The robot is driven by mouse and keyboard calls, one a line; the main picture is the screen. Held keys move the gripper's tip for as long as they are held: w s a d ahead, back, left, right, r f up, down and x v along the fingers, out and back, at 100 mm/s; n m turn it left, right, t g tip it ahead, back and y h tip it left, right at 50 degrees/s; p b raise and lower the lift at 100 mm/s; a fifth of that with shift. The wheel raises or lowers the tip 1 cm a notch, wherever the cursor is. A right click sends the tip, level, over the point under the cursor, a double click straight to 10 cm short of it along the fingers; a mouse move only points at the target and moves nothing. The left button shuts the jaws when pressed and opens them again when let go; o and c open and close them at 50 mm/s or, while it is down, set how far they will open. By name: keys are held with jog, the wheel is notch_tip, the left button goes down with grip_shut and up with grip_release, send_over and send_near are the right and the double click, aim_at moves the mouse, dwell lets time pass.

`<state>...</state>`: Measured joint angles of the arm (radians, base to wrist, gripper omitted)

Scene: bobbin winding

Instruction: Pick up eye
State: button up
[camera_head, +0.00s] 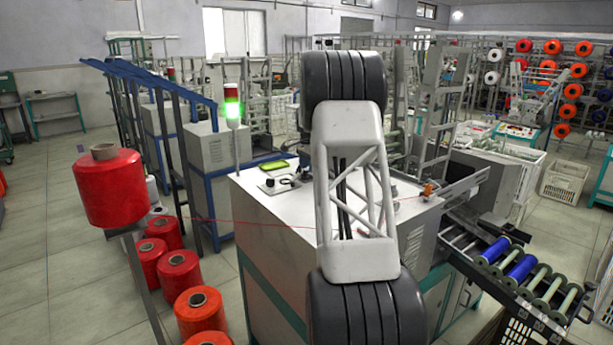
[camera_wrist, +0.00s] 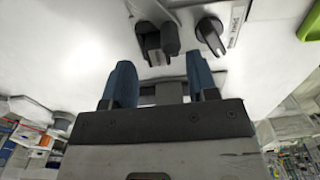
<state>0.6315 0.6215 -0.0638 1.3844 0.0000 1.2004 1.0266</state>
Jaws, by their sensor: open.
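My gripper (camera_wrist: 161,68) shows in the wrist view with its two blue fingers apart and nothing between them. A dark two-part block (camera_wrist: 157,42) on a white surface lies just beyond the fingertips, apart from them. I cannot tell whether it is part of the eye. In the head view my arm covers the middle, and I cannot make out my gripper. A thin red thread (camera_head: 240,222) runs from the left towards the white machine top. A small orange piece (camera_head: 428,190) is at the machine's right side. I cannot identify the eye for certain in either view.
A black knob (camera_wrist: 211,35) with a label is right of the dark block. A green tray (camera_head: 273,167) lies on the white machine top (camera_head: 262,205). Red yarn cones (camera_head: 110,188) stand at left. Blue and green bobbins (camera_head: 520,270) lie on a rack at right.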

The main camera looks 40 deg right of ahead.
jog(key=shift+f, duration=0.75)
grip_shut()
jog(key=shift+r, duration=0.15)
notch_tip(320, 180, up, 10)
dwell(0.8)
jog(key=shift+w, duration=0.1)
dwell(0.4)
